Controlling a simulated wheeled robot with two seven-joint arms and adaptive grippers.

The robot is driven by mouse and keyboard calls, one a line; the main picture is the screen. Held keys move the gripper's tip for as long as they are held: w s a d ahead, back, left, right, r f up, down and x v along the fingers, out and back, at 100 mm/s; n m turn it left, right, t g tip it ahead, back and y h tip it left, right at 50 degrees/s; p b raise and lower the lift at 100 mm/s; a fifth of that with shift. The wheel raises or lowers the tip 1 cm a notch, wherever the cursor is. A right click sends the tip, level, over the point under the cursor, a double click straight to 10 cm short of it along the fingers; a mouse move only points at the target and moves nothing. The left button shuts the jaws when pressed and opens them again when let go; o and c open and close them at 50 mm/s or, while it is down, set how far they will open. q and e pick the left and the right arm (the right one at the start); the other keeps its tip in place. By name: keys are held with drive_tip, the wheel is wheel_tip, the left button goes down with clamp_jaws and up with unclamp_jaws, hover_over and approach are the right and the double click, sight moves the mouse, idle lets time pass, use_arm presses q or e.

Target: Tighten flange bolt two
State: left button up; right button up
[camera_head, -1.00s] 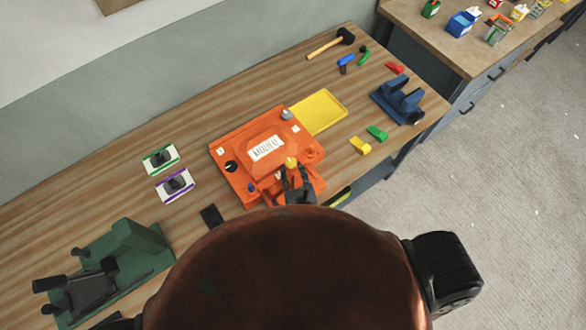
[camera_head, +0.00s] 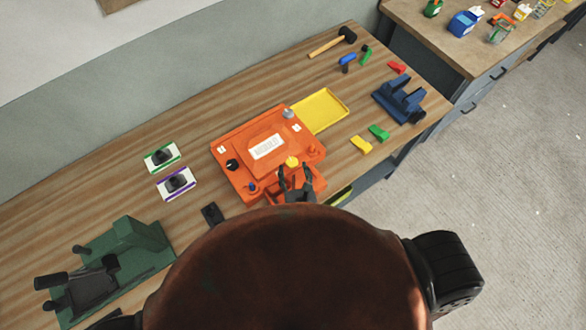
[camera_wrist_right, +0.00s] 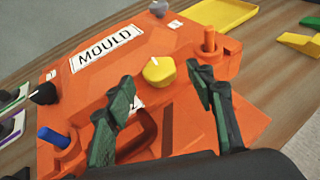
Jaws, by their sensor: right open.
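The orange mould (camera_head: 232,180) sits on the wooden bench, with a white label reading MOULD in the right wrist view (camera_wrist_right: 105,48). Its flange carries a yellow knob (camera_wrist_right: 159,72) with a white mark, a black knob (camera_wrist_right: 44,94), a grey knob (camera_wrist_right: 158,8), a blue peg (camera_wrist_right: 53,137) and an orange peg (camera_wrist_right: 209,40). I cannot tell which is bolt two. My right gripper (camera_wrist_right: 160,88) is open and empty, its fingers on the near side of the yellow knob and apart from it. It also shows in the head view (camera_head: 297,172).
A yellow tray (camera_head: 335,98) lies behind the mould. Green (camera_head: 378,132) and yellow (camera_head: 360,145) blocks and a blue fixture (camera_head: 400,100) are to the right. Two small cards (camera_head: 163,157) and a green fixture (camera_head: 135,240) are to the left. A hammer (camera_head: 330,43) lies at the back.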

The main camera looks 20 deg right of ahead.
drive_tip(key=v, duration=0.7)
drive_tip(key=shift+d, duration=0.1)
